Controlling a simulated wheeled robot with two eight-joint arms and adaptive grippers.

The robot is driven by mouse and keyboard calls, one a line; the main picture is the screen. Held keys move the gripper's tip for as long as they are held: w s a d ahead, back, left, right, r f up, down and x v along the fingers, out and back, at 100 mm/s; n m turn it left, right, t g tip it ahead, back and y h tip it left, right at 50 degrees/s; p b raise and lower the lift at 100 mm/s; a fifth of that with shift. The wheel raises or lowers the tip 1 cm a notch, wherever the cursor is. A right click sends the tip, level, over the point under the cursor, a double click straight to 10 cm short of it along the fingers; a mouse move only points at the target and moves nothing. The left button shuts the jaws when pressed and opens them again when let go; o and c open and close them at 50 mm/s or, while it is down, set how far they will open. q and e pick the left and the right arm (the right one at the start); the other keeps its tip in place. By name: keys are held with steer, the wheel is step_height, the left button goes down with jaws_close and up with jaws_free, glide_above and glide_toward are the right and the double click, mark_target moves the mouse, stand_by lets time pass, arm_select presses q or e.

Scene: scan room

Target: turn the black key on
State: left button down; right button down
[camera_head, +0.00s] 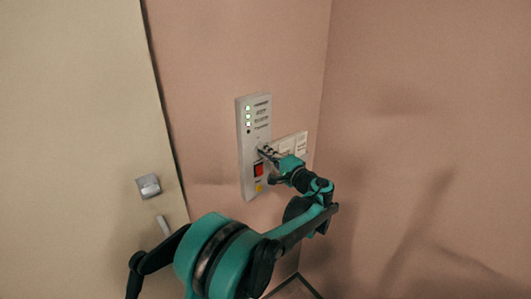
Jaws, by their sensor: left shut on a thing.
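A grey control panel (253,112) is fixed to the pink wall at the middle of the head view. My left gripper (266,152) reaches up from below to the panel, just above and right of the red switch. It is shut on the small black key at the panel's face. The fingers mostly hide the key, so I cannot tell which way it is turned. My right gripper is not in view.
White label plates (301,144) are on the wall right of the panel, partly behind my gripper. A cream door (80,120) with a metal lock plate (148,186) and a handle is on the left. The wall corner stands close on the right.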

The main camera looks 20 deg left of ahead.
arm_select(q)
steer(key=shift+m, duration=0.6)
steer(key=c, duration=1.7)
jaws_free()
steer(key=shift+d, duration=0.1)
steer(key=v, duration=1.2)
